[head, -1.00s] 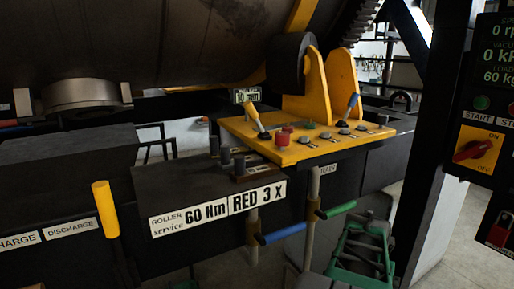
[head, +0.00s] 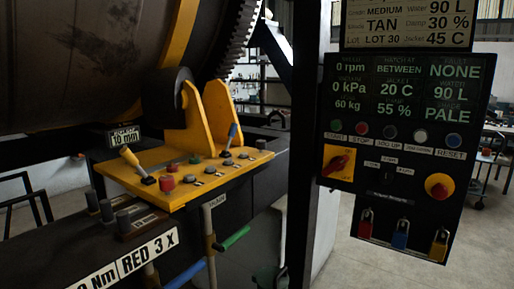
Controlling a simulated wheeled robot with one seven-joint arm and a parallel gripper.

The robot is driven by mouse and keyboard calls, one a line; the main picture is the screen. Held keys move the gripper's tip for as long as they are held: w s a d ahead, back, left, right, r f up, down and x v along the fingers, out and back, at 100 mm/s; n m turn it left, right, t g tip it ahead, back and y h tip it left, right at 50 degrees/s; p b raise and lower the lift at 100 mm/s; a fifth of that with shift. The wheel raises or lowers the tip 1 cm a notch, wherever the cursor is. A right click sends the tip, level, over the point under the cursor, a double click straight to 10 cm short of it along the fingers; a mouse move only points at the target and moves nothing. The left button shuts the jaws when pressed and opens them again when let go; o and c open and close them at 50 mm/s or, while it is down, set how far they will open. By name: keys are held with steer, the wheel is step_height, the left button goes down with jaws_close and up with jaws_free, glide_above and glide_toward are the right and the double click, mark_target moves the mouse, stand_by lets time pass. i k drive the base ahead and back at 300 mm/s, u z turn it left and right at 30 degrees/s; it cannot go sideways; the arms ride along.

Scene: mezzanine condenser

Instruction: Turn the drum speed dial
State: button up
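A black control panel (head: 398,150) hangs at the right in the head view, with a lit readout showing 0 rpm, 0 kPa and 60 kg. A row of START, STOP, JOG UP and RESET buttons runs under the readout. Small dark controls with labels (head: 388,160) sit mid-panel below the buttons; they are too small and dark to tell which is the drum speed dial. A red rotary switch (head: 337,163) on a yellow plate is at the panel's left. A red mushroom button (head: 439,187) on yellow is at its right. My gripper is not in view.
A yellow console (head: 150,184) with levers and knobs stands left, below the large dark drum (head: 80,60). A dark post (head: 302,150) stands between console and panel. Open floor lies right of the panel.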

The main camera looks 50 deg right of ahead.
mark_target(387, 178)
steer(key=z, duration=2.8)
